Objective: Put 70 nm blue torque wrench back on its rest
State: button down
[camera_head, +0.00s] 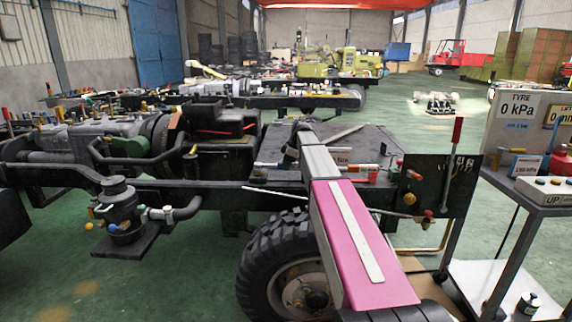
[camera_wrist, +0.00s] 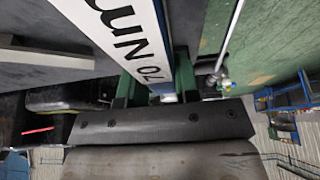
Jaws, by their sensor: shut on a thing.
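The 70 Nm torque wrench (camera_wrist: 122,32) fills the upper middle of the wrist view, a white face lettered "70 NM" with a blue edge. My gripper (camera_wrist: 152,84) is shut on it, with green fingers at either side of its near end. In the head view my arm reaches over the dark chassis deck (camera_head: 365,143), and my gripper is hidden behind my arm. I cannot make out the rest.
Red-ended tools lie on the deck near a dark panel (camera_head: 438,186) with a red lever (camera_head: 457,130). A big tyre (camera_head: 268,262) stands below. A trolley (camera_head: 545,200) with a tyre gauge sign (camera_head: 520,108) stands at right. Green floor is open behind.

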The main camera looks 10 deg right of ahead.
jog(key=shift+f, duration=0.3)
dwell(0.6)
jog(key=c, duration=0.8)
grip_release()
jog(key=shift+r, duration=0.1)
jog(key=shift+r, duration=3.4)
